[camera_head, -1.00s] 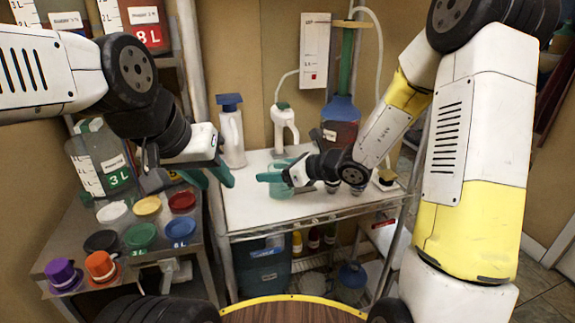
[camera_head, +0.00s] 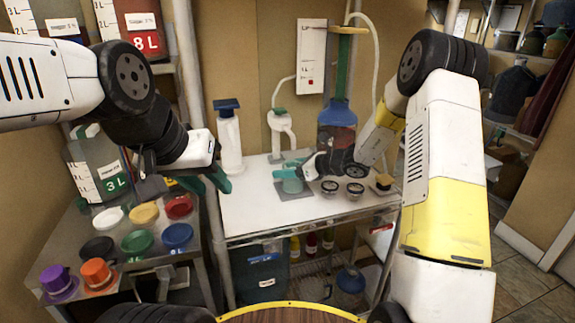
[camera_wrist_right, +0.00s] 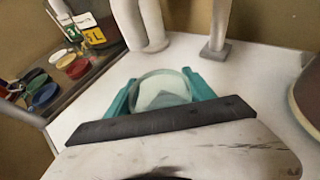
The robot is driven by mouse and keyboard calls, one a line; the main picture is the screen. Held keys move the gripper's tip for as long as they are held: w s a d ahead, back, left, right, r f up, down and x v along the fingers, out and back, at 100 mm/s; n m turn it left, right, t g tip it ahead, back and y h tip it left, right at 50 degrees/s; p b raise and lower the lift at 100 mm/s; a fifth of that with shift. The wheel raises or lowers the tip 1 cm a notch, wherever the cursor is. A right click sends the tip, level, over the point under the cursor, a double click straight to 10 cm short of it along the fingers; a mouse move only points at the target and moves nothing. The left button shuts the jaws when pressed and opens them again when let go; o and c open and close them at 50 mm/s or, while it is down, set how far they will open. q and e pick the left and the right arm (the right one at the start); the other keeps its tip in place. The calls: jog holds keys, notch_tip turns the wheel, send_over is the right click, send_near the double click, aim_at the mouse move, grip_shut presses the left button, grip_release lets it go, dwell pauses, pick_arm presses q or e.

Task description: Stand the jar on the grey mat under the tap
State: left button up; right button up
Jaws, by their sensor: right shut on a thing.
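My right gripper (camera_head: 291,179) is shut on the clear glass jar (camera_wrist_right: 162,88), whose round rim shows between the teal fingers in the right wrist view. In the head view the jar is small and mostly hidden by the fingers. The grey mat (camera_head: 283,193) lies on the white table, and the jar is over it. I cannot tell whether the jar touches the mat. The white tap with a green top (camera_head: 281,128) stands just behind. My left gripper (camera_head: 208,184) is open and empty by the table's left edge.
A white dispenser with a blue top (camera_head: 229,138) stands at the table's back left. A blue-topped vessel (camera_head: 337,125) and small dark-lidded jars (camera_head: 330,187) are right of the mat. Coloured lids (camera_head: 138,240) lie on the left shelf. The table's front left is clear.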

jog(key=o, duration=1.7)
